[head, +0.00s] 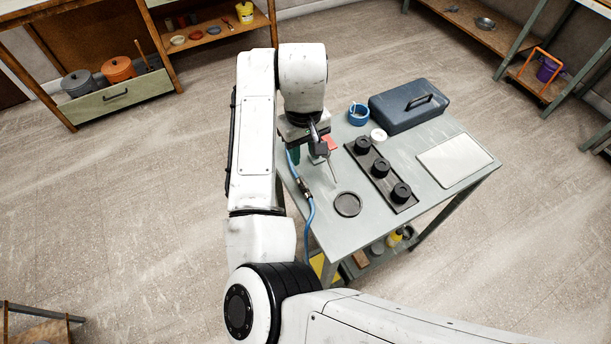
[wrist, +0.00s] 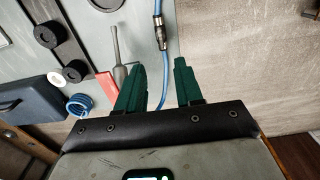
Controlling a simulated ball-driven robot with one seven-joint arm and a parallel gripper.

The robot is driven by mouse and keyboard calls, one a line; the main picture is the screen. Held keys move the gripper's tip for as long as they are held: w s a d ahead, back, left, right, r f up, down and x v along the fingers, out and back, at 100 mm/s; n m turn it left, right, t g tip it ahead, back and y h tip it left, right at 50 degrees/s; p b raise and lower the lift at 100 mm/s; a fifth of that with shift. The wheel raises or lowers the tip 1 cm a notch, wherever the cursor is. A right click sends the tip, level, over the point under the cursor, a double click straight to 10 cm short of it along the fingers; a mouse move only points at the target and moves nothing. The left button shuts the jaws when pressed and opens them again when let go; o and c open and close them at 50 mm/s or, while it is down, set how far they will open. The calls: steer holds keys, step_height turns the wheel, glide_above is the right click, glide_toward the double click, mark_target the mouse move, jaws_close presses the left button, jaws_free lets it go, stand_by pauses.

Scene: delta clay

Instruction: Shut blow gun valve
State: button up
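The blue air hose (head: 310,215) runs along the table's left side and over its near edge; it also shows in the wrist view (wrist: 165,68). A small dark inline fitting, apparently the valve (head: 305,187), sits on it, and it shows in the wrist view (wrist: 160,33). I cannot tell its lever position. My gripper (wrist: 159,66) has two green fingers, apart and empty, pointing down over the table's left edge. The hose passes between them in the wrist view, beneath, with no clear contact.
The table (head: 320,225) also bears a black rack (head: 382,186), a round dish (head: 347,204), a blue case (head: 405,112), a blue ring (head: 358,114) and a pale pad (head: 455,161).

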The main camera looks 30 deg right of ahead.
mark_target(304, 182)
step_height(304, 182, down, 11)
steer(key=shift+s+a+p, duration=0.1)
steer(key=shift+p, duration=0.35)
steer(key=shift+c, duration=0.2)
jaws_close()
